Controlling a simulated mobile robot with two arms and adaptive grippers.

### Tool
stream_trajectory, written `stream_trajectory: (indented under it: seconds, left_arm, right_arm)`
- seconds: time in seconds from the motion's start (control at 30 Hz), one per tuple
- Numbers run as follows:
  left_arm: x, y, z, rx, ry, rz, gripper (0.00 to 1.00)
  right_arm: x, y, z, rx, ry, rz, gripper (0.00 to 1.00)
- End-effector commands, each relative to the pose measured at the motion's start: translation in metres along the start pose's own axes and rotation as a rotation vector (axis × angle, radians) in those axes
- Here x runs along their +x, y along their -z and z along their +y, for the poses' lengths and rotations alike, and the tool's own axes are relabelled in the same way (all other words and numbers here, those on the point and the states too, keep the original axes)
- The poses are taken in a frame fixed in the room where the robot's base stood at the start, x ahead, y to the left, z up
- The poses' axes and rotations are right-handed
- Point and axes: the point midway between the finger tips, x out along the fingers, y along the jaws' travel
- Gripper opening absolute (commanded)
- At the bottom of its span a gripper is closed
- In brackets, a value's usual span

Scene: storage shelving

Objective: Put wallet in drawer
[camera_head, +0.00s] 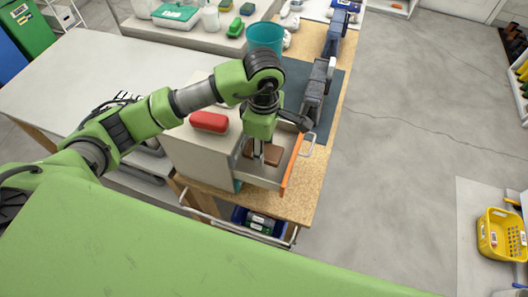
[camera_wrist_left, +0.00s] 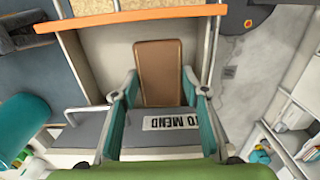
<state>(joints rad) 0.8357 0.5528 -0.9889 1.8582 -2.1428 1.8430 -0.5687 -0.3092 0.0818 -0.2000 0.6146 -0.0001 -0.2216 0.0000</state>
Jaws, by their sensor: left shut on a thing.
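The brown wallet (camera_head: 276,154) is inside the open drawer, seen from above in the head view. It also shows in the left wrist view (camera_wrist_left: 160,70), extending beyond the fingertips. My left gripper (camera_head: 259,157) points down into the drawer and is shut on the wallet; its fingers (camera_wrist_left: 160,95) stand on either side of the near end. The drawer has an orange front (camera_head: 292,165) and is pulled out of a light grey cabinet (camera_head: 195,154). I cannot tell whether the wallet touches the drawer floor. My right gripper is not in view.
A red case (camera_head: 209,121) lies on top of the cabinet. A teal bin (camera_head: 265,37) and grey-blue tools (camera_head: 318,82) stand behind on the bench. A label reading "TO MEND" (camera_wrist_left: 171,122) shows in the wrist view. Open floor (camera_head: 415,130) lies to the right.

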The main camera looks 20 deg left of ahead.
Motion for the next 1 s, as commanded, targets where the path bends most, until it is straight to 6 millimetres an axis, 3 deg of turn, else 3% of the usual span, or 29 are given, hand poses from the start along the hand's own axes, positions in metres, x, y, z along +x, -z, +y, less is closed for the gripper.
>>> stream_trajectory:
  seconds: [0.2, 0.53, 0.9, 0.93, 1.0]
  left_arm:
    - [0.012, -0.001, 0.000, 0.000, 0.000, -0.002, 0.16]
    - [0.047, 0.000, -0.001, 0.000, 0.002, -0.001, 0.16]
    - [0.054, 0.000, 0.000, 0.001, -0.002, 0.000, 0.16]
    - [0.053, 0.000, 0.000, 0.001, -0.001, 0.000, 0.46]
    - [0.052, 0.000, 0.000, 0.001, -0.001, 0.000, 0.58]
  right_arm:
    - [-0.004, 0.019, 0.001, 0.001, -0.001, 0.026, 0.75]
    - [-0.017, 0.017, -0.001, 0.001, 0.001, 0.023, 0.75]
    - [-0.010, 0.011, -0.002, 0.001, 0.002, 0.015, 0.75]
    - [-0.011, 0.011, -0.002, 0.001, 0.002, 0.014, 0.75]
    - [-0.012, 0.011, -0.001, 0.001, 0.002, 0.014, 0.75]
